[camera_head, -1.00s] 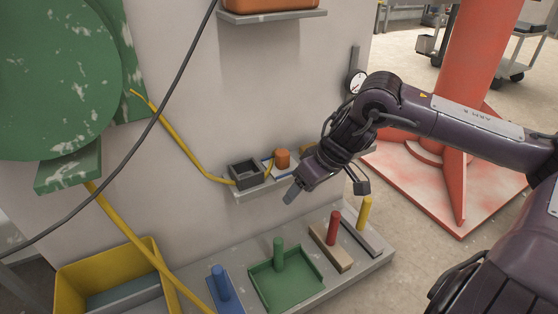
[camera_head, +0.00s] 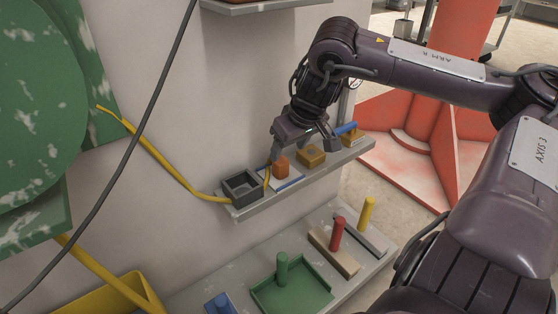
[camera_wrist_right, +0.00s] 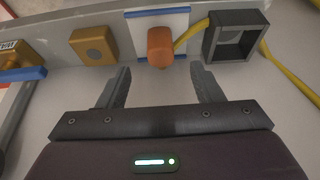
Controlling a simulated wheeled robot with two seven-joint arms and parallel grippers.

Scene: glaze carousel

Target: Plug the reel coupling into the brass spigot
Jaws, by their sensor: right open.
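The orange coupling (camera_head: 281,168) stands on a white pad with a blue edge on the wall ledge; it also shows in the right wrist view (camera_wrist_right: 160,46). The yellow hose (camera_head: 170,172) runs from the green reel (camera_head: 35,95) to the grey square holder beside it. A brass block with a round centre (camera_head: 311,156) sits right of the coupling, and a brass fitting with a blue lever (camera_head: 350,133) is further right. I cannot tell which is the spigot. My right gripper (camera_wrist_right: 160,74) is open and empty, its fingers pointing toward the coupling, which appears between and just beyond their tips.
The grey square holder (camera_head: 242,187) is close beside the coupling. A lower shelf carries a green tray (camera_head: 300,298) and red, yellow and blue pegs. A dark cable (camera_head: 125,150) hangs across the left. An orange-red column (camera_head: 435,80) stands behind my right arm.

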